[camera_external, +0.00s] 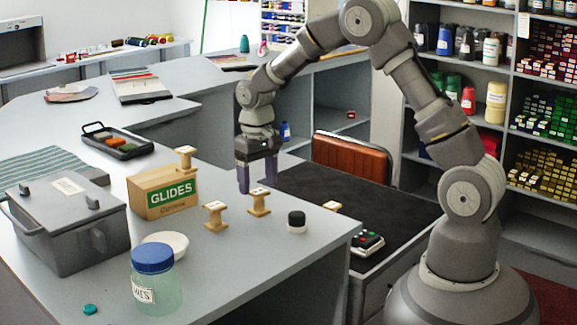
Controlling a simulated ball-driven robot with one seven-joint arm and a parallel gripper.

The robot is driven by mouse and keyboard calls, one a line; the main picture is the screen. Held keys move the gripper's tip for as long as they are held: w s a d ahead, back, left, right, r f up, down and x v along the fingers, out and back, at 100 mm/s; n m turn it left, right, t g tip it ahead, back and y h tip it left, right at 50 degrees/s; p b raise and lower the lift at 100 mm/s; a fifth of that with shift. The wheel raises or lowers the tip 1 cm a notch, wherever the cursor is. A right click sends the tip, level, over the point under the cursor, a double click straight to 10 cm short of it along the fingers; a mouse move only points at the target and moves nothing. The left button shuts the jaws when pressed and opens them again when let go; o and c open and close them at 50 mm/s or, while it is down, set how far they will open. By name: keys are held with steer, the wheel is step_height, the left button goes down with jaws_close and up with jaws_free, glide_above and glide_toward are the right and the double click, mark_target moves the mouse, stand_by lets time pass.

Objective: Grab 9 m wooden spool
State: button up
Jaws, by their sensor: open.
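Several light wooden spools show in the external view. Another light wooden piece (332,206), perhaps a spool, shows by the dark mat. Length marks are too small to read, so I cannot tell which is the 9 m one. My gripper (257,188) points down, open and empty, just behind or above the first spool; the exact gap is unclear.
A grey lidded bin (68,235), a white bowl (168,244) and a blue-lidded jar (154,285) stand at the front left. The counter's front right is bare.

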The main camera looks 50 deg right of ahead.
mark_target(257, 190)
steer(key=f+b, duration=0.1)
steer(key=f, duration=0.2)
steer(key=f+b, duration=0.1)
steer(key=f, duration=0.1)
steer(key=shift+w+f, duration=0.2)
steer(key=shift+f, duration=0.2)
steer(key=shift+r, duration=0.1)
steer(key=c, duration=1)
steer(key=shift+r, duration=0.1)
steer(key=shift+c, duration=0.2)
